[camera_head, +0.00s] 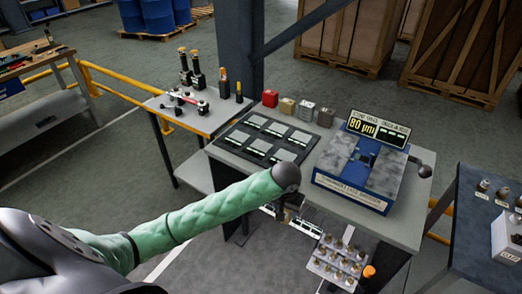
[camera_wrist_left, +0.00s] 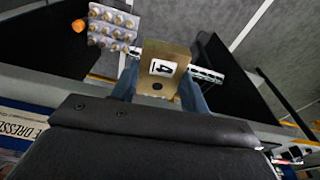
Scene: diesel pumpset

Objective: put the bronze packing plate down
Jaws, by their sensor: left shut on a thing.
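The bronze packing plate (camera_wrist_left: 178,53) shows in the left wrist view as a brass-coloured piece with a white label marked 4 and a dark hole. My left gripper (camera_wrist_left: 160,88) is shut on it, with a blue finger on each side. In the head view my left gripper (camera_head: 291,203) is dark and small at the end of my green arm, by the front edge of the grey workbench (camera_head: 395,225). I cannot make out the plate there. My right gripper is in neither view.
A black mat (camera_head: 232,138) with several labelled plates lies on the bench's left part. A blue machine (camera_head: 358,170) with an 80 µm display (camera_head: 379,127) stands right. Small blocks (camera_head: 287,105) line the back. A rack of brass-topped pieces (camera_head: 337,262) is at front.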

